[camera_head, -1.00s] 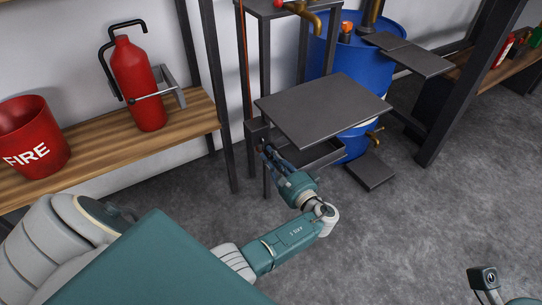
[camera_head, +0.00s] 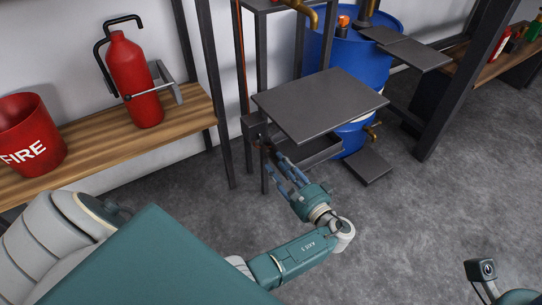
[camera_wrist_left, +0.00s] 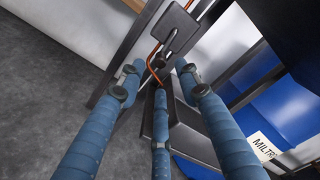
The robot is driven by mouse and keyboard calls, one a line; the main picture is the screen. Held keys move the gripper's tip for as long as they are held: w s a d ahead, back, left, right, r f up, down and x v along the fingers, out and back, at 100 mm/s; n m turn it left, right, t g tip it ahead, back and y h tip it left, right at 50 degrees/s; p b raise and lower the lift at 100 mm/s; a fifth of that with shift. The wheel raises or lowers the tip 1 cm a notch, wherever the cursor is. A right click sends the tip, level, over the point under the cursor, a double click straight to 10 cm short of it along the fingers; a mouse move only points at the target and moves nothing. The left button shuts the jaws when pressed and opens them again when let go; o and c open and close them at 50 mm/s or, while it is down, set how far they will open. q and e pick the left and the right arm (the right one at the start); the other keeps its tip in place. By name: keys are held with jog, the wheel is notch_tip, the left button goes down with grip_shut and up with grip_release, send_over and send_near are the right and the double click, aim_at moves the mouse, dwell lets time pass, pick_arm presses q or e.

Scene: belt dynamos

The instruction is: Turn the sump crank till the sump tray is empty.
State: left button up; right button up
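The sump tray (camera_head: 322,151) is a dark, shallow open tray under the flat grey plate of the metal stand; its inside is mostly hidden. A dark grey box (camera_head: 254,124) sits on the stand's left side, and a grey plate with a slim rod (camera_wrist_left: 174,30) shows in the left wrist view. A thin orange curved piece (camera_wrist_left: 152,60) hangs below it; I cannot tell whether it belongs to the sump crank. My left gripper (camera_head: 275,158), also in the left wrist view (camera_wrist_left: 158,72), has its blue fingers spread just before the stand's left side, holding nothing visible. My right gripper is out of view.
The grey plate (camera_head: 320,104) overhangs the tray. A blue drum (camera_head: 372,62) with brass taps stands behind. A low dark block (camera_head: 367,166) lies to the right. A wooden shelf (camera_head: 125,142) with a red extinguisher (camera_head: 134,80) and bucket (camera_head: 28,135) is left. The floor in front is clear.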

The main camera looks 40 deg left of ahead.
pick_arm(q)
jog(key=v, duration=0.5)
dwell(0.4)
